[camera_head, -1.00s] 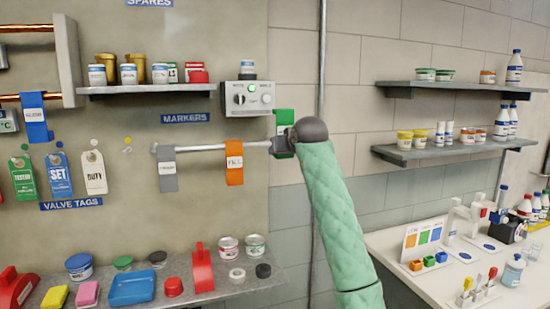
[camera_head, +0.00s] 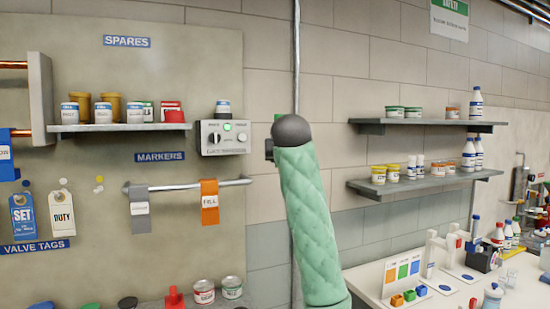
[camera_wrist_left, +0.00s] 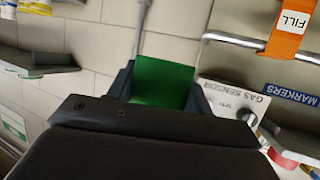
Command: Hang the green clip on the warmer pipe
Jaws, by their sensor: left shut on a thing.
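My left gripper (camera_head: 270,150) is up against the wall side, right of the grey control box, mostly hidden behind my own wrist. In the left wrist view the left gripper (camera_wrist_left: 161,88) is shut on the green clip (camera_wrist_left: 160,78); a sliver of the green clip (camera_head: 278,117) shows in the head view. Two copper pipes, an upper one (camera_head: 14,65) and a lower one (camera_head: 20,133), run at the far left into a grey bracket. I cannot tell which is warmer. A blue clip (camera_head: 6,158) hangs on the lower pipe. My right gripper is not in view.
The markers rail (camera_head: 180,186) carries a grey clip (camera_head: 139,209) and an orange clip (camera_head: 209,201). The gas sensor box (camera_head: 224,137) and the spares shelf (camera_head: 120,127) stand between my gripper and the pipes. A grey bracket plate (camera_head: 41,98) juts out there.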

